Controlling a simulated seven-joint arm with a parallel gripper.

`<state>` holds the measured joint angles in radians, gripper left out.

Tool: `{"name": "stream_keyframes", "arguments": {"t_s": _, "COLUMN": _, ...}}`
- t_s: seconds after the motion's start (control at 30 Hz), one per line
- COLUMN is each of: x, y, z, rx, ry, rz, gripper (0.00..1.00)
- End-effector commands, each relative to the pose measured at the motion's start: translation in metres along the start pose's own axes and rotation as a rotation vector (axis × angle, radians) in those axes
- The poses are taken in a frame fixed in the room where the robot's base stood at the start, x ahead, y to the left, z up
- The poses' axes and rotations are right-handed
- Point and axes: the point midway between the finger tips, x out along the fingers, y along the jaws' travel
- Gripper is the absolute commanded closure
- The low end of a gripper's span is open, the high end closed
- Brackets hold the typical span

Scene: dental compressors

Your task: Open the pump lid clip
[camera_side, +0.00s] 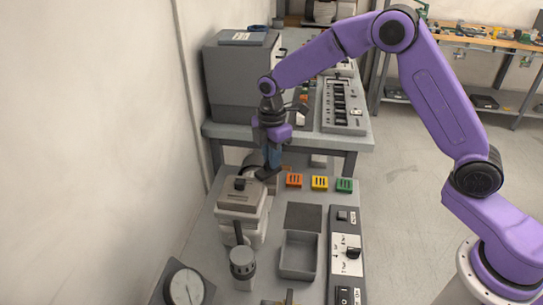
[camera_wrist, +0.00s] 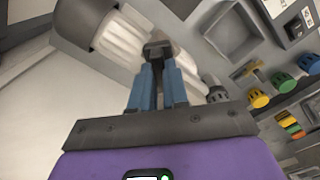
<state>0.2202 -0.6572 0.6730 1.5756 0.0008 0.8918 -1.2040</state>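The pump (camera_side: 243,199) is a pale beige box with a lid on the left of the near bench. A small black clip (camera_side: 240,184) shows on top of its lid in the side view. My gripper (camera_side: 266,174) points down just right of and behind the lid, its dark tips close to the lid's edge; I cannot tell if they touch it. In the wrist view my gripper (camera_wrist: 157,48) has blue fingers with dark tips close together, looking shut, with no held object visible. White ribbed parts lie behind the tips there. The clip cannot be made out in the wrist view.
Orange (camera_side: 294,181), yellow (camera_side: 320,183) and green (camera_side: 344,185) blocks sit right of my gripper. A grey open tray (camera_side: 299,273), a gauge (camera_side: 186,287) and a switch panel (camera_side: 347,250) stand nearer. A wall rises close on the left.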

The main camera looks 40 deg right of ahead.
Motion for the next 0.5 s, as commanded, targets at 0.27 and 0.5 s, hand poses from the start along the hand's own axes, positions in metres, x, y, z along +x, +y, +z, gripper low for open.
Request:
{"name": "stream_keyframes", "arguments": {"t_s": 0.27, "x": -0.0003, "y": -0.0004, "z": -0.0003, "rx": 0.01, "ry": 0.0, "rz": -0.001, "gripper": 1.0}}
{"name": "stream_keyframes", "arguments": {"t_s": 0.5, "x": -0.0003, "y": -0.0003, "z": -0.0003, "rx": 0.095, "ry": -0.001, "rz": -0.002, "gripper": 1.0}}
